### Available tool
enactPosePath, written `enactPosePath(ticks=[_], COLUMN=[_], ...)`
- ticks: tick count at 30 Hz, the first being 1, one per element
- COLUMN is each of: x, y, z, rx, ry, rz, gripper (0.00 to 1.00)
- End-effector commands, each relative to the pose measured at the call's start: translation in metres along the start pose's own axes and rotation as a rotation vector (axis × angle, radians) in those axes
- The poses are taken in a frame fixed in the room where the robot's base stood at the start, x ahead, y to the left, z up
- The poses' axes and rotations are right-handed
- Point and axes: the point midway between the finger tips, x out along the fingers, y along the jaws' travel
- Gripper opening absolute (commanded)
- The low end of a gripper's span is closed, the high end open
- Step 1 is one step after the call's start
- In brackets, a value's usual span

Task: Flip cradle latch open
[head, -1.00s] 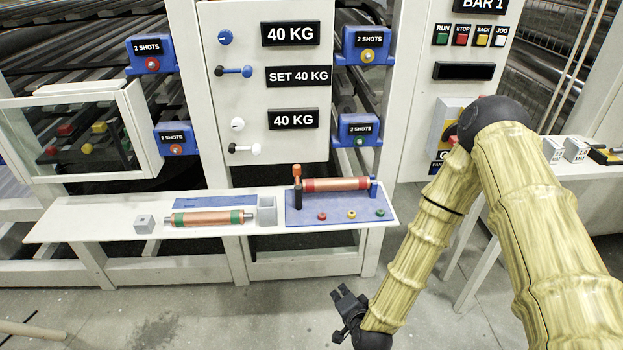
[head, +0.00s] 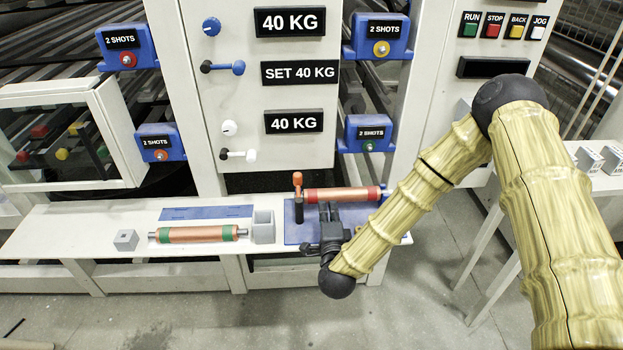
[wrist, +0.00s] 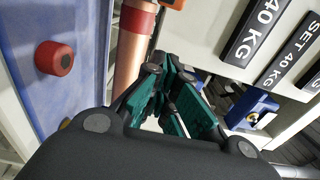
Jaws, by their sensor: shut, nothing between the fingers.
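The cradle is a blue plate (head: 293,233) on the right part of the white shelf. A copper roller (head: 342,195) with red end bands lies across it, and it also shows in the wrist view (wrist: 129,62). The latch (head: 298,182) has an orange-tipped handle standing upright on a black post at the roller's left end. My gripper (head: 329,208) is in front of the roller, right of the latch post and apart from it. Its fingers are shut and empty, and they also show in the wrist view (wrist: 170,90). My gripper hides the plate's middle in the head view.
A second copper roller (head: 197,234) with green bands lies left on the shelf, between a small grey block (head: 126,239) and a grey holder (head: 263,226). A red button (wrist: 54,58) stands on the blue plate. The white panel with weight labels (head: 293,72) rises behind.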

Motion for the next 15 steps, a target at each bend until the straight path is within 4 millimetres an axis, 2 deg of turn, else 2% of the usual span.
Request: enactPosePath(ticks=[10,15], x=[0.002,0.017], y=[0.0,-0.001], z=[0.002,0.003], rx=[-0.001,-0.001], ry=[-0.003,-0.003], rz=[0.001,-0.001], gripper=[0.0,0.0])
